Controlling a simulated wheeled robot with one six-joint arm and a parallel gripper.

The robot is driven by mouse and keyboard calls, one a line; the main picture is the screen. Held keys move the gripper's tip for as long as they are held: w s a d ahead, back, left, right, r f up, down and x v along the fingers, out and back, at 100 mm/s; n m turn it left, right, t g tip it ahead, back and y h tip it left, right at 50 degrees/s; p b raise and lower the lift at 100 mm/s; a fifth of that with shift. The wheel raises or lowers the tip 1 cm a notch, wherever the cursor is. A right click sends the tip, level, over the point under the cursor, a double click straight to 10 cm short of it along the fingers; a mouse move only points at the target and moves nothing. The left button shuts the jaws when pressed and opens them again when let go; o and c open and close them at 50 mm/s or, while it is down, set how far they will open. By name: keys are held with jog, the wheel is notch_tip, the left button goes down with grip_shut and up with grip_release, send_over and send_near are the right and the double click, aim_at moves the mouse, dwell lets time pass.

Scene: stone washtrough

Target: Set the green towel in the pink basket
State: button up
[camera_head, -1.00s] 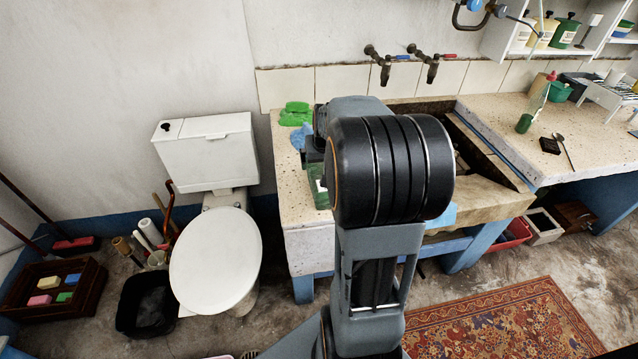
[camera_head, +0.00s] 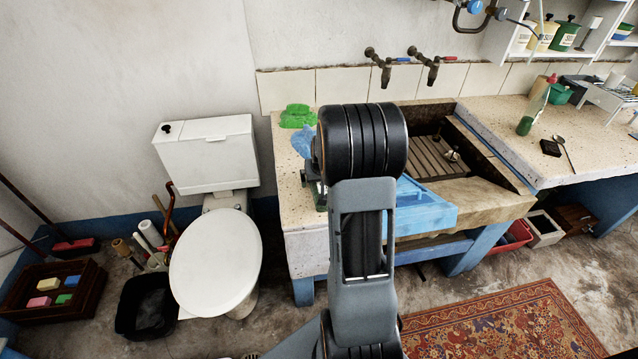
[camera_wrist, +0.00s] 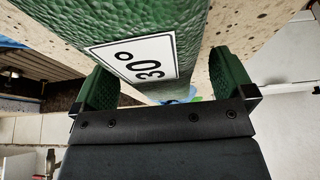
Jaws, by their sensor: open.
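A dark green, pebbly-textured thing with a white "30°" label, looking like a folded green towel (camera_wrist: 185,30), fills the top of the wrist view. My gripper (camera_wrist: 165,85) is open, its green-padded fingers on either side of it; I cannot tell whether they touch it. In the head view my gripper (camera_head: 315,180) is mostly hidden behind my arm, at the counter's left front. A brighter green crumpled cloth (camera_head: 297,116) lies at the counter's back left corner, with a blue cloth (camera_head: 302,141) in front of it. I cannot make out a pink basket.
The stone counter (camera_head: 290,215) holds a sink (camera_head: 440,160) and a blue tray (camera_head: 425,210) at its front. A toilet (camera_head: 215,260) and a black bin (camera_head: 147,305) stand left. A red basin (camera_head: 515,236) is under the counter. A patterned rug (camera_head: 500,325) covers floor at right.

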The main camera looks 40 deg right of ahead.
jog(key=c, duration=1.1)
jog(key=shift+c, duration=0.3)
jog(key=shift+r, duration=0.1)
